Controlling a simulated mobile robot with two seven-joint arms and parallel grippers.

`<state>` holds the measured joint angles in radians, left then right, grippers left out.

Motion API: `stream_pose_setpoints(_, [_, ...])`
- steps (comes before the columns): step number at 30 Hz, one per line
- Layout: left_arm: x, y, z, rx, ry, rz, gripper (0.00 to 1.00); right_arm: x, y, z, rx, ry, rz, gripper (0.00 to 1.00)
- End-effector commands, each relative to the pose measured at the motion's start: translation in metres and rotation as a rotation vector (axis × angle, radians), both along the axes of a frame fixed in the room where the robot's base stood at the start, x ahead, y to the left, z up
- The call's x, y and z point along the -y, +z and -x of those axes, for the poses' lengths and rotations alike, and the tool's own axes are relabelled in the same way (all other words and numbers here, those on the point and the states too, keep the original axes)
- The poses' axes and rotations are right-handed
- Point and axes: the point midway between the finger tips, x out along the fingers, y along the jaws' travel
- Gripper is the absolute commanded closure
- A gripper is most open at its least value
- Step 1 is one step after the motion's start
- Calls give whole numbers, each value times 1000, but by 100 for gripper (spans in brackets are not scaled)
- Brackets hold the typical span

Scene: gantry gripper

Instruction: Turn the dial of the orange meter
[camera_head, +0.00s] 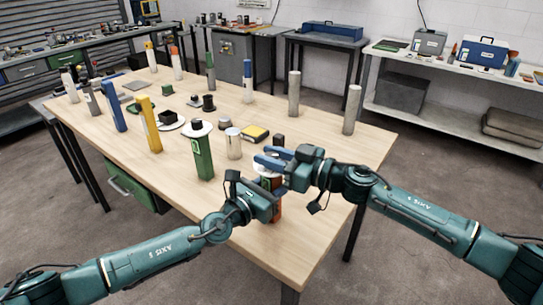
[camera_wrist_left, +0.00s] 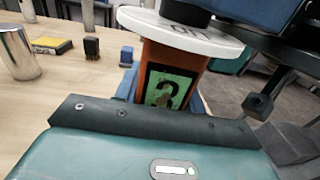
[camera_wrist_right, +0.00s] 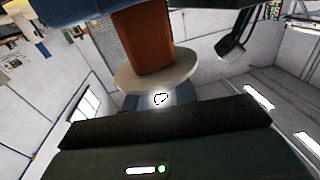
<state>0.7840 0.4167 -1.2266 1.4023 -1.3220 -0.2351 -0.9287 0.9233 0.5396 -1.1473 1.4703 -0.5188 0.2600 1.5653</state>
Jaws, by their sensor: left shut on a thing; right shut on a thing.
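The orange meter (camera_head: 277,208) stands upright near the table's front right edge, largely hidden by my grippers in the head view. In the left wrist view its orange post (camera_wrist_left: 182,57) carries a green display reading 3. A white dial disc (camera_wrist_left: 180,33) with dark lettering and a black knob (camera_wrist_left: 186,12) sits on top. My left gripper (camera_head: 270,187) is shut around the post, below the disc. My right gripper (camera_head: 272,160) is shut at the knob on top. In the right wrist view the disc (camera_wrist_right: 155,72) and post appear upside down; the knob is largely hidden.
A green meter (camera_head: 203,157) with a white dial stands left of the grippers, with a metal cylinder (camera_head: 234,143) and a yellow-black block (camera_head: 254,132) nearby. Blue (camera_head: 114,106) and yellow (camera_head: 150,124) posts stand farther left. The table (camera_head: 310,235) is bare at its front right.

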Motion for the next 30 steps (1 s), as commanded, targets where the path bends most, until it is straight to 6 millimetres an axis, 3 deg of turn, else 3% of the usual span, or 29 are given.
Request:
stream_pose_setpoints(21, [2,-1,2,-2,-5,-1,95,-3,2,2,-6,-610,-13,95])
stream_pose_setpoints(30, [2,-1,2,-2,-6,-1,95,-2,3,1,0,-793,-12,95])
